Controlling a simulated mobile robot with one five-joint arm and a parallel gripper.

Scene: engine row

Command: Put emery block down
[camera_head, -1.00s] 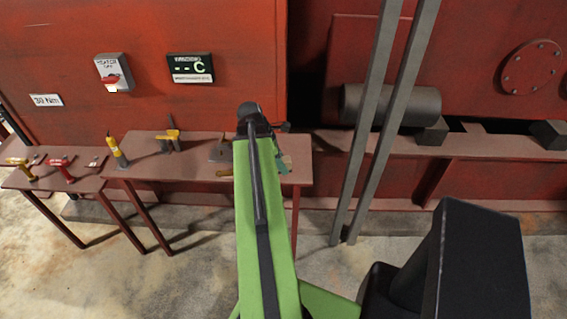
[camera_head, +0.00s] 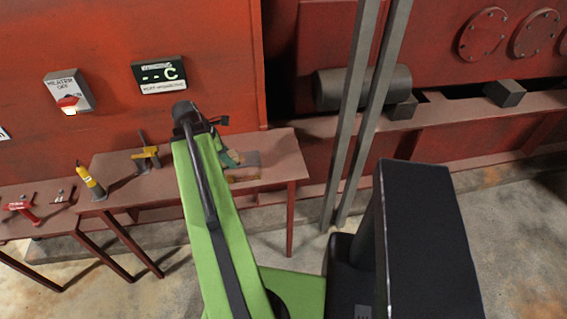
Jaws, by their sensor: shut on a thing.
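My gripper (camera_head: 224,146) is at the end of my green arm, over the right part of the brown table (camera_head: 281,152). The arm's dark end hides most of its jaws. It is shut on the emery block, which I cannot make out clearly. A small teal-green piece (camera_head: 233,157) shows just right of the arm, and I cannot tell if it is part of the block. A flat grey patch (camera_head: 250,159) and a small orange-brown piece (camera_head: 243,178) lie on the table close by.
A yellow-handled tool (camera_head: 148,154) and a yellow bottle-like tool (camera_head: 90,182) stand left on the tables. A red tool (camera_head: 20,208) lies farther left. Two grey posts (camera_head: 365,120) rise right of the table. The table's right end is bare. A red wall with a display (camera_head: 160,74) stands behind.

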